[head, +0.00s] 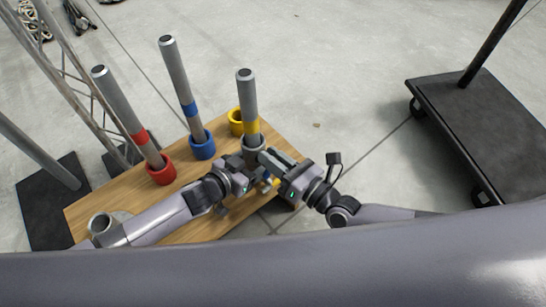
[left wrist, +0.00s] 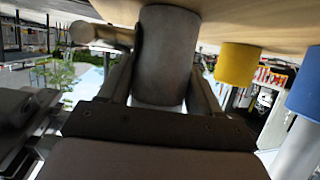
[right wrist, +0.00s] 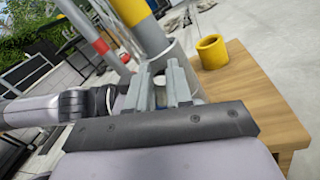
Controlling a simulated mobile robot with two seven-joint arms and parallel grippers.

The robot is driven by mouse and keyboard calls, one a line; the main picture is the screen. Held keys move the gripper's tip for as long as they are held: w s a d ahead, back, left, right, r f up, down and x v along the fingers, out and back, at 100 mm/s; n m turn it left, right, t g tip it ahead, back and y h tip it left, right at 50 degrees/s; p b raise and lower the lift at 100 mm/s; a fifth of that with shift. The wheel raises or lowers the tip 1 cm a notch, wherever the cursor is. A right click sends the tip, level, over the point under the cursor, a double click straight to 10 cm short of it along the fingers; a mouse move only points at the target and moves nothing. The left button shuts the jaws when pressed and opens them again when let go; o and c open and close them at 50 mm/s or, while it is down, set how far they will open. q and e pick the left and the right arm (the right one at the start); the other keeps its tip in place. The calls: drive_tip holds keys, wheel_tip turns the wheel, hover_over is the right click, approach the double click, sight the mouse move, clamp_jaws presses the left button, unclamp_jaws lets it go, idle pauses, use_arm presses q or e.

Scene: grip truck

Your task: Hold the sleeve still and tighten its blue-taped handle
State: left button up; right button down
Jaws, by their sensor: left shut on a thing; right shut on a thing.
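A grey sleeve (head: 254,142) stands at the table's far right edge, around the base of a yellow-taped grey pole (head: 248,98). My left gripper (head: 243,161) is shut on the sleeve; in the left wrist view the sleeve (left wrist: 165,55) sits between both fingers. A short bar, the handle (left wrist: 100,33), sticks out sideways from the sleeve in that view; no blue tape shows on it there. My right gripper (head: 268,160) is shut at the sleeve's right side, on the handle as far as I can tell. Its fingers mostly hide what they grip.
A yellow ring (head: 236,122) stands just behind the sleeve. Red-taped (head: 128,118) and blue-taped (head: 180,82) poles stand in red and blue rings to the left on the wooden table (head: 105,200). A dark cart (head: 475,125) is at right, with clear floor between.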

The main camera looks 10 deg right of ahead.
drive_tip(key=shift+s+d+f+m+t, duration=0.15)
drive_tip(key=shift+f+m, duration=0.2)
drive_tip(key=shift+m, duration=0.5)
drive_tip(key=shift+w+f+m+t, duration=0.1)
drive_tip(key=shift+f+m, duration=0.2)
drive_tip(key=shift+m, duration=0.6)
drive_tip(key=shift+s+d+f+m+t, duration=0.15)
drive_tip(key=shift+f+m, duration=0.2)
drive_tip(key=shift+m, duration=0.5)
drive_tip(key=c, duration=0.9)
unclamp_jaws()
drive_tip(key=shift+a, duration=0.1)
drive_tip(key=shift+w+r, duration=0.15)
drive_tip(key=shift+r, duration=0.75)
wheel_tip(320, 180, up, 8)
drive_tip(key=shift+r, duration=0.25)
drive_tip(key=shift+c, duration=0.2)
